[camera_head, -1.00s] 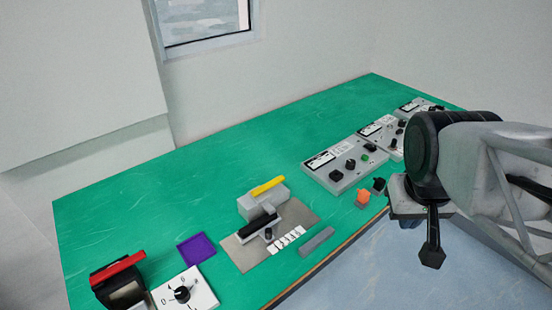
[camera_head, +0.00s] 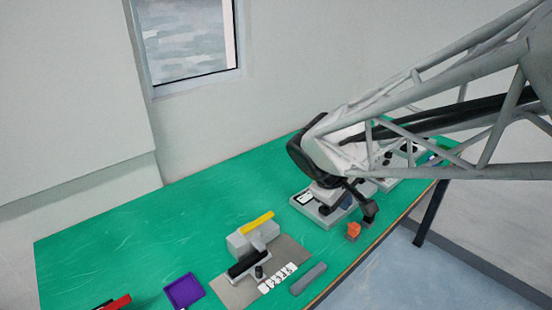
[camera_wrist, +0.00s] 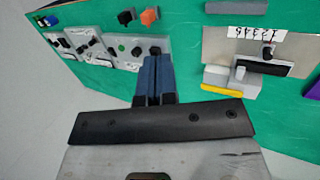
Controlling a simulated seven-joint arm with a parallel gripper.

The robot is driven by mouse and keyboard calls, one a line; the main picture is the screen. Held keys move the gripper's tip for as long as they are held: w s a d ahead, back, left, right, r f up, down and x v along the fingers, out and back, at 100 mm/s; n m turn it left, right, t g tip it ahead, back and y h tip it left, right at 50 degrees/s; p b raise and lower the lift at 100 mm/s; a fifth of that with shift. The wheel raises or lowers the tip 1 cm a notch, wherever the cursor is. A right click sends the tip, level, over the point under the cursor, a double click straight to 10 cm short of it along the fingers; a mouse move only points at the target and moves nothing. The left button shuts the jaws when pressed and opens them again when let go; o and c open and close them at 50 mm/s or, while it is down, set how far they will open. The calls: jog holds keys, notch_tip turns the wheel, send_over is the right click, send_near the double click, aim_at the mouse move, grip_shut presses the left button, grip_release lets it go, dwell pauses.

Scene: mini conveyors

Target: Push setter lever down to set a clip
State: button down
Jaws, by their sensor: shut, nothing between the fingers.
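The clip setter stands on a grey plate (camera_head: 232,293) near the front of the green bench. It has a grey block (camera_head: 240,245), a yellow bar (camera_head: 257,222) on top and a black bar (camera_head: 248,263) in front. Which bar is the setter lever is not clear. In the wrist view the plate (camera_wrist: 218,45), yellow bar (camera_wrist: 222,92) and black bar (camera_wrist: 264,67) are at the right. My gripper (camera_wrist: 157,60) is shut and empty, its dark blue fingers pointing towards the control boxes. It is right of the setter in the head view and apart from it.
Grey control boxes (camera_wrist: 122,55) with black knobs stand beneath and beside my gripper. An orange block (camera_head: 353,231) and a grey bar (camera_head: 308,278) lie near the front edge. Numbered white tags (camera_head: 280,278) lie by the setter. A purple tray (camera_head: 184,291) is left of it.

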jog(key=w+a+f+n+t+h, duration=0.1)
jog(key=w+a+f+n, duration=0.15)
jog(key=w+a, duration=0.25)
jog(key=w+a+f+n+t, duration=0.1)
jog(key=w+a+f+n, duration=0.15)
jog(key=w+a, duration=0.2)
jog(key=n+t, duration=0.2)
jog(key=n, duration=0.3)
send_over(258, 222)
notch_tip(258, 222, down, 4)
jog(key=shift+s+f, duration=0.1)
jog(key=shift+f, duration=0.1)
jog(key=shift+f, duration=0.1)
jog(key=shift+f, duration=4.3)
